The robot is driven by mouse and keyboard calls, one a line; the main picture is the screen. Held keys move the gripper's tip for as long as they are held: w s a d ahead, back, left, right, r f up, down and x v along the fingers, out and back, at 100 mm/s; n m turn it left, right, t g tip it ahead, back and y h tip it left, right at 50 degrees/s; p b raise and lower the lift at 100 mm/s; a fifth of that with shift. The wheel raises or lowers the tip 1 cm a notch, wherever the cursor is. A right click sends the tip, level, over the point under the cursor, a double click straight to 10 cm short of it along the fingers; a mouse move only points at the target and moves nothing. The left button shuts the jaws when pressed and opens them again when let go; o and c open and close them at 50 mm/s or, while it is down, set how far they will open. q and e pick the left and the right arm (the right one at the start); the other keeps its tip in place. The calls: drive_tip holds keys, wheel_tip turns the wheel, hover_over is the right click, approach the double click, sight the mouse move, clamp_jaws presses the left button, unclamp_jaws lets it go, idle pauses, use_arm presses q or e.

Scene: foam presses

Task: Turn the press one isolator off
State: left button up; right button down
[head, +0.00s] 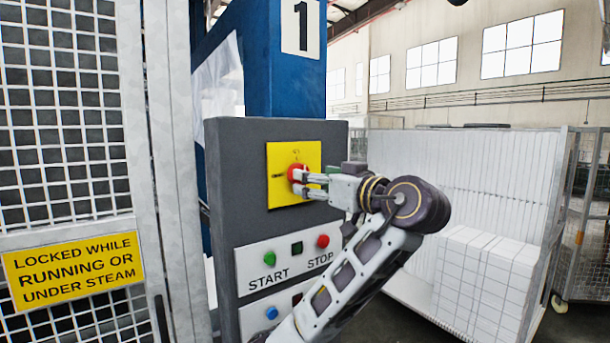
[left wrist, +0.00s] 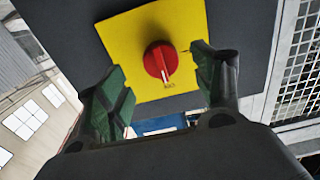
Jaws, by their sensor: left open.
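The press one isolator is a red rotary knob (head: 296,172) on a yellow plate (head: 284,194), on a dark grey panel below the sign "1". In the left wrist view the knob (left wrist: 160,62) has a white mark pointing at a small label at the picture's bottom side of the plate. A second label sits to the side. Both are too small to read surely. My left gripper (head: 308,184) is open in front of the knob. In the left wrist view its fingers (left wrist: 158,84) stand apart on either side of the knob, with gaps showing. My right gripper is not seen.
Below the isolator are a green START button (head: 270,259), a red STOP button (head: 323,241) and a blue button (head: 272,313). A mesh gate (head: 163,150) with a yellow warning sign (head: 72,268) stands left. A rack of white foam blocks (head: 470,190) stands right.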

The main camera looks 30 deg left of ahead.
use_arm(q)
drive_tip(key=p+x, duration=0.1)
drive_tip(key=x, duration=0.3)
drive_tip(key=shift+w+a, duration=0.15)
drive_tip(key=shift+a, duration=0.25)
drive_tip(key=c, duration=1)
